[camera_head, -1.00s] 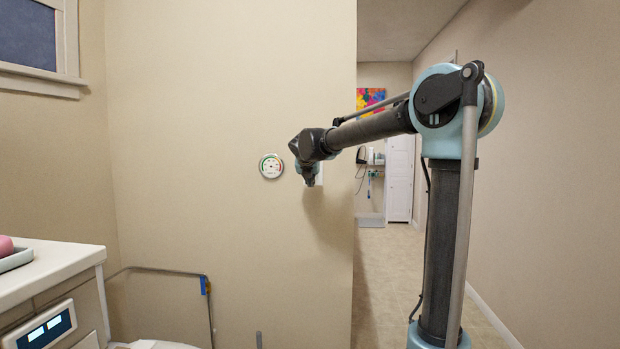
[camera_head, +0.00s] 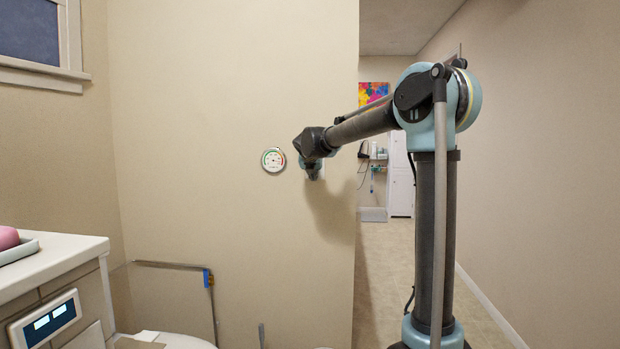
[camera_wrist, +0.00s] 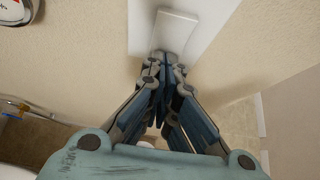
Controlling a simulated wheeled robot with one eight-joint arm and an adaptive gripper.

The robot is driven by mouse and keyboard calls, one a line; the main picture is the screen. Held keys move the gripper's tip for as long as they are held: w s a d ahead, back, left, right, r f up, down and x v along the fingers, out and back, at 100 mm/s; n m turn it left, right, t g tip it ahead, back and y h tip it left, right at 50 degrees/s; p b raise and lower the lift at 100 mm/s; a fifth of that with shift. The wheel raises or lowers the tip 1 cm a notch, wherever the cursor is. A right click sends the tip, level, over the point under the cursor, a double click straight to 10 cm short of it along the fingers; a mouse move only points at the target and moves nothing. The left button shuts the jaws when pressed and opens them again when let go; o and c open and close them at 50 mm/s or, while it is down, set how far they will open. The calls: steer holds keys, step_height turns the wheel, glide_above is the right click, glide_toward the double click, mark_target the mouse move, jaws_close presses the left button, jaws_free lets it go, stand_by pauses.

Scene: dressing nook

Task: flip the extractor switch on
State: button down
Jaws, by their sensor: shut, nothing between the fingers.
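The switch shows in the wrist view as a white rocker (camera_wrist: 176,31) on a pale wall plate (camera_wrist: 143,30). My gripper (camera_wrist: 160,58) is shut and empty, with its fingertips at the lower end of the rocker. I cannot tell whether they touch it. In the head view my gripper (camera_head: 313,174) is against the wall near its right edge. Only a thin sliver of the plate (camera_head: 322,170) shows beside it, and the rest is hidden behind my gripper. The rocker's on or off position cannot be told.
A round dial gauge (camera_head: 273,160) hangs on the wall left of my gripper. A counter (camera_head: 60,262) with a pink item in a tray stands at the left. A metal rail (camera_head: 165,265) is low on the wall. A hallway with open floor (camera_head: 385,260) lies to the right.

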steer(key=shift+w, duration=0.1)
stand_by(0.3)
steer(key=shift+r, duration=0.8)
steer(key=s+f+v, duration=0.1)
steer(key=v, duration=1.2)
steer(key=shift+s, duration=0.15)
steer(key=shift+a+f, duration=0.1)
steer(key=shift+f, duration=0.05)
